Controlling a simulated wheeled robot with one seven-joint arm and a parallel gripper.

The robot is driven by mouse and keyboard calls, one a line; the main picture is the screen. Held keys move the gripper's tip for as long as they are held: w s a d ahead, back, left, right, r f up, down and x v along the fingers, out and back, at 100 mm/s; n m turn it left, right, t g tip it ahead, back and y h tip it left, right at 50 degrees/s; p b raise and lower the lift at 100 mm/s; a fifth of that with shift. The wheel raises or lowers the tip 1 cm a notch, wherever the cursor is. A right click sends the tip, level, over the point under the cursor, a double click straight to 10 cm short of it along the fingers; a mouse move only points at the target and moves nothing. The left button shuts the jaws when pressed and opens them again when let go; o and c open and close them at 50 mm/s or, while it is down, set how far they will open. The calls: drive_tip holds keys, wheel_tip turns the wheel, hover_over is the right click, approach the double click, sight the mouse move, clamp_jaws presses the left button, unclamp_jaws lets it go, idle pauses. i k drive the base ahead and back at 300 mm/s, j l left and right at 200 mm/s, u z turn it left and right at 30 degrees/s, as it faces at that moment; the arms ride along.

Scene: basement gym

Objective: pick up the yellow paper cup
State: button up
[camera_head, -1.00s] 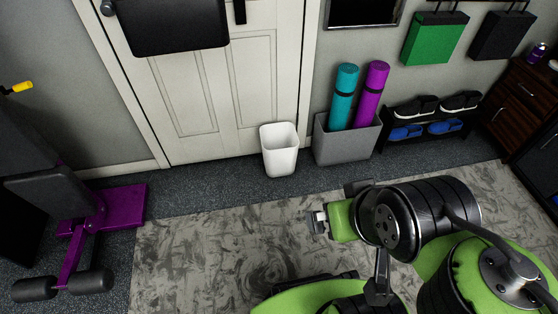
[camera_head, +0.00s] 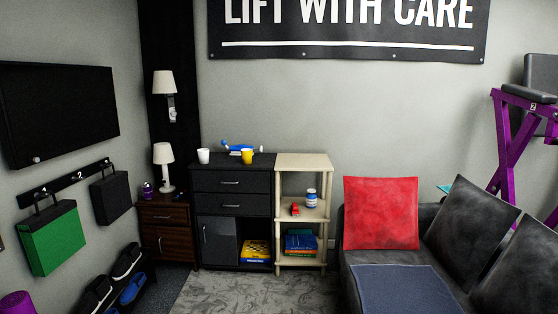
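The yellow paper cup (camera_head: 247,157) stands upright on top of the black drawer cabinet (camera_head: 233,205), near its front right corner. A white cup (camera_head: 203,156) stands on the same top, to its left. A blue object with a red part (camera_head: 238,146) lies behind the yellow cup. My gripper is not in view in the current head view, so its state does not show.
A wooden shelf (camera_head: 302,160) adjoins the cabinet on the right. A brown nightstand (camera_head: 163,203) with a lamp stands left. A dark sofa with a red cushion (camera_head: 381,213) is at right. Patterned floor (camera_head: 235,291) before the cabinet is clear.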

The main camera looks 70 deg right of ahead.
sight(246, 153)
drive_tip(key=z, duration=2.05)
drive_tip(key=i+u, duration=0.1)
drive_tip(key=i, duration=0.4)
drive_tip(key=i+u, duration=0.1)
drive_tip(key=i, duration=0.45)
drive_tip(key=i+u, duration=0.1)
drive_tip(key=i, duration=0.4)
drive_tip(key=i+l+u, duration=0.1)
drive_tip(key=i, duration=0.4)
drive_tip(key=i+l+u, duration=0.1)
drive_tip(key=i, duration=0.4)
drive_tip(key=i+l+u, duration=0.1)
drive_tip(key=i+l, duration=0.2)
drive_tip(key=i, duration=0.2)
drive_tip(key=i+l+u, duration=0.1)
drive_tip(key=i, duration=0.4)
drive_tip(key=i+l+u, duration=0.1)
drive_tip(key=i+l, duration=0.25)
drive_tip(key=i, duration=0.1)
